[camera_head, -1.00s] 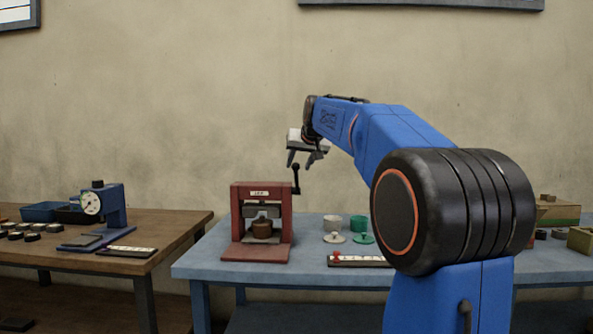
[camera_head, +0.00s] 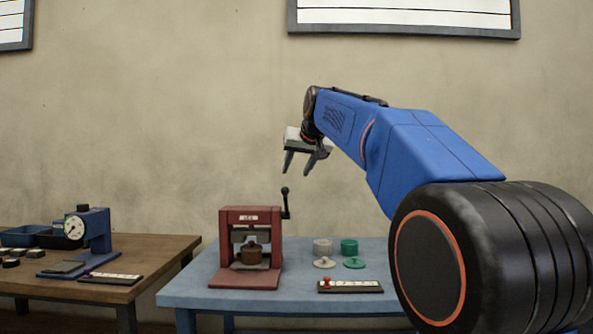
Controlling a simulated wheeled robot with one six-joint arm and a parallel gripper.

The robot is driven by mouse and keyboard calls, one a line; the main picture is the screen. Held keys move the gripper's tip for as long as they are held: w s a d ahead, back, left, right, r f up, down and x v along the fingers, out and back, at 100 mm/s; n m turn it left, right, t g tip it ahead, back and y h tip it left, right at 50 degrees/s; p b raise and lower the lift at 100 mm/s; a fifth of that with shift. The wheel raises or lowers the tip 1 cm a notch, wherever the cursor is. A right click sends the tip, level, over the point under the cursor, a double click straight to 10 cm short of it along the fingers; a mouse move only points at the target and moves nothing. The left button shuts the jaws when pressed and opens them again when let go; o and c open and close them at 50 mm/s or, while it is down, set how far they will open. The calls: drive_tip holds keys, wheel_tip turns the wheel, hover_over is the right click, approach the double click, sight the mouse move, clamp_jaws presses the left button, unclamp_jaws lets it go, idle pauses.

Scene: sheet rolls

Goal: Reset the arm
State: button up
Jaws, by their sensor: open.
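My gripper (camera_head: 296,170) hangs at the end of my blue arm, fingers pointing down and apart. It is open and empty, in the air above and a little right of the red press (camera_head: 251,217). The gripper is clear of the press and its black-knobbed lever (camera_head: 285,203). My arm reaches in from the right, and its large black joint covers the right part of the blue table.
A brown round piece (camera_head: 252,254) sits inside the press on the blue table (camera_head: 190,290). A dial gauge stand (camera_head: 95,232) is on the brown table (camera_head: 150,262).

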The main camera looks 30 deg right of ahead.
idle(0.3)
drive_tip(key=s+a+f+n+g+y, duration=0.1)
drive_tip(key=s+a+f+g, duration=0.1)
drive_tip(key=s+a+f, duration=0.5)
drive_tip(key=s+a+f+n+g, duration=0.1)
drive_tip(key=s+a+f, duration=0.5)
drive_tip(key=s+f, duration=1.1)
drive_tip(key=s+a+f+n+g+y, duration=0.1)
drive_tip(key=s+a+f, duration=0.6)
drive_tip(key=f, duration=1.5)
drive_tip(key=s+n+g, duration=0.1)
drive_tip(key=s, duration=0.4)
drive_tip(key=shift+s+a+n+g+y, duration=0.25)
drive_tip(key=shift+a+n+g+y, duration=0.05)
drive_tip(key=shift+n, duration=0.1)
